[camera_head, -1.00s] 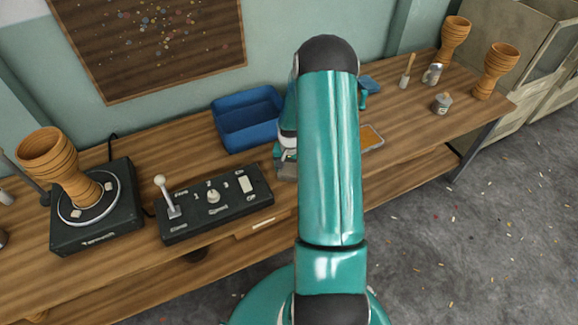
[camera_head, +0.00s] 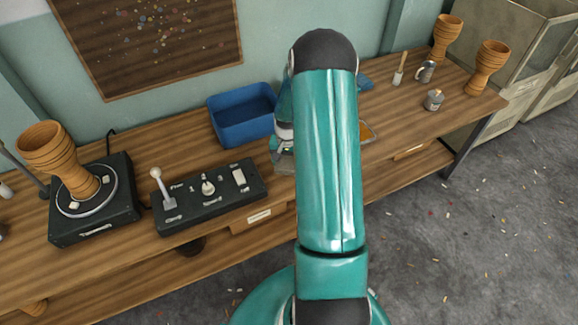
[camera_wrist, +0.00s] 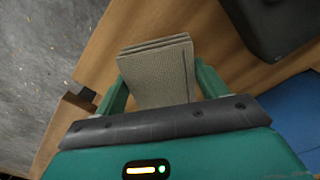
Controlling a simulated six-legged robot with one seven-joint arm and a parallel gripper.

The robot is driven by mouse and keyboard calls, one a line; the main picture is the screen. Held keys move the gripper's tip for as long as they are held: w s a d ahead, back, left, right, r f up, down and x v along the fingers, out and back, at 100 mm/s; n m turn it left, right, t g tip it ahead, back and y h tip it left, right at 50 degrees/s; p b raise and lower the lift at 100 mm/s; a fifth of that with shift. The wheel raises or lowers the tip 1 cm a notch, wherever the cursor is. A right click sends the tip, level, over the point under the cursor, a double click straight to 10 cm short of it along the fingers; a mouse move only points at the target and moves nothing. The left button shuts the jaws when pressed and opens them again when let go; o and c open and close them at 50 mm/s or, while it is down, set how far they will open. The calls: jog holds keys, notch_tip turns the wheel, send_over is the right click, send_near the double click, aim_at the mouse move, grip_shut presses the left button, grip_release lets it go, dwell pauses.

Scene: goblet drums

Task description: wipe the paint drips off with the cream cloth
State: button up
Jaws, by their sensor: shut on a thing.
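The cream cloth (camera_wrist: 158,75) is a folded, layered grey-beige pad in the wrist view. My gripper (camera_wrist: 161,84) is shut on it, with a green finger on each side. The cloth is over the wooden bench (camera_wrist: 110,50); I cannot tell whether it touches the wood. In the head view my arm hides most of the gripper and cloth, just right of the blue bin. No paint drips on the bench or drums can be made out clearly.
A control box (camera_head: 210,197) with a lever and a blue bin (camera_head: 240,117) are mid-bench. Two drums (camera_head: 446,38) (camera_head: 487,68), a mug (camera_head: 427,71), a brush (camera_head: 400,68) and a small pot (camera_head: 433,100) stand right.

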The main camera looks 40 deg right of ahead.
jog(key=shift+w+r, duration=0.15)
jog(key=shift+r, duration=2.05)
jog(key=shift+n, duration=0.4)
